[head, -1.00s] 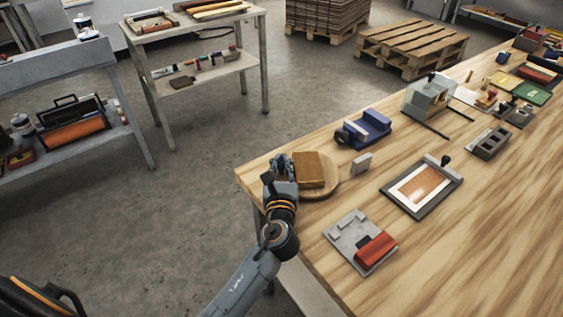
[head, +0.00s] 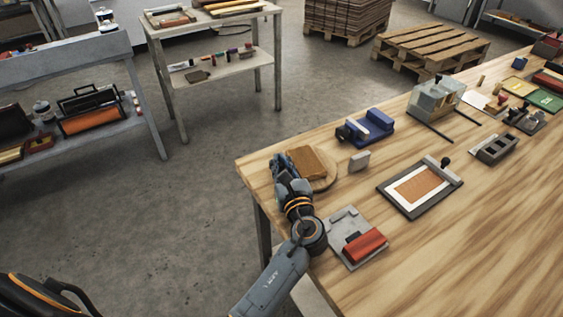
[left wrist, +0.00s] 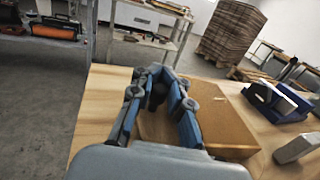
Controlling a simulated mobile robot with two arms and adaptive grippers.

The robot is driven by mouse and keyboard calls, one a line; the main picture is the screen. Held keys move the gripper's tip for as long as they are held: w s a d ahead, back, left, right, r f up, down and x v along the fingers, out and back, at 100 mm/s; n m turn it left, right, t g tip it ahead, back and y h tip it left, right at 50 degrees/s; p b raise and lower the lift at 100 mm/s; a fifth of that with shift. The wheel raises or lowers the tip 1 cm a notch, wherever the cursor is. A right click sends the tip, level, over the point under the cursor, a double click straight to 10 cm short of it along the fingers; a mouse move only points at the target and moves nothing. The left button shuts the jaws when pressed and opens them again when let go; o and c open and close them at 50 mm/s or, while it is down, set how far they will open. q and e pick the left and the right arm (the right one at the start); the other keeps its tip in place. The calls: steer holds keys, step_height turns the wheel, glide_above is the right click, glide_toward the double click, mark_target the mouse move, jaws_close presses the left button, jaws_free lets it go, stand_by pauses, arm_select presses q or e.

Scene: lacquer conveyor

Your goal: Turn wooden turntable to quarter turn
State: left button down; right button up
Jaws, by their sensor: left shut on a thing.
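The wooden turntable (head: 327,183) is a round, light disc near the left corner of the long workbench. A flat brown block (head: 314,162) sits on it, set at an angle, and covers much of the disc. The block also shows in the left wrist view (left wrist: 224,112), just right of the fingers. My left gripper (head: 281,162) is at the turntable's left side. In the left wrist view its fingers (left wrist: 157,90) come together on a small dark part at the turntable, mostly hidden between them. My right gripper is in neither view.
A small grey block (head: 359,161) stands right of the turntable, with a blue device (head: 368,128) behind it. A grey plate with a red roller (head: 364,245) lies in front, near my left arm. A framed board (head: 420,188) lies farther right. The bench's left edge is close.

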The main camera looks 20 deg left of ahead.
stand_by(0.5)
arm_select(q)
steer(key=c, duration=1.5)
jaws_free()
steer(key=shift+c, duration=0.2)
